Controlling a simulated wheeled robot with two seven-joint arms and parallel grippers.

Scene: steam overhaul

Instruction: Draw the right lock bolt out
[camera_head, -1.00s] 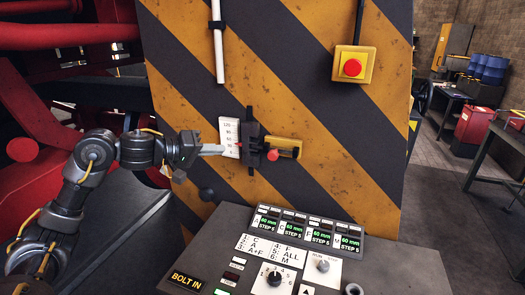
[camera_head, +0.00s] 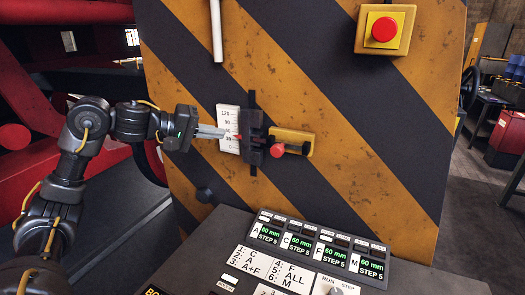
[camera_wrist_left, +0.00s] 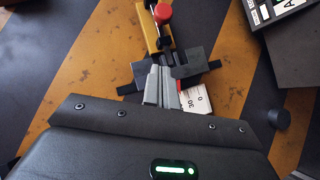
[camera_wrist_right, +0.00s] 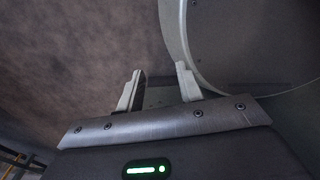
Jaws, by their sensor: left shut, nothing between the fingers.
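A red-knobbed bolt (camera_head: 277,150) sits in a yellow housing (camera_head: 300,140) on the striped panel, right of a black slide block (camera_head: 253,138). It also shows in the left wrist view (camera_wrist_left: 162,14). A white scale plate (camera_head: 229,115) stands left of the block. My left gripper (camera_head: 222,132) is shut and empty, its fingertips pointing right at the scale and block. In the left wrist view its fingers (camera_wrist_left: 164,88) overlap the black block, short of the red knob; contact is unclear. My right gripper (camera_wrist_right: 158,78) is open and empty, away from the panel.
A control console (camera_head: 220,245) with green displays juts out below the bolt. A yellow box with a red button (camera_head: 384,29) is higher on the panel. A white rod (camera_head: 216,30) hangs above the scale. A grey curved surface (camera_wrist_right: 250,50) is beside the right gripper.

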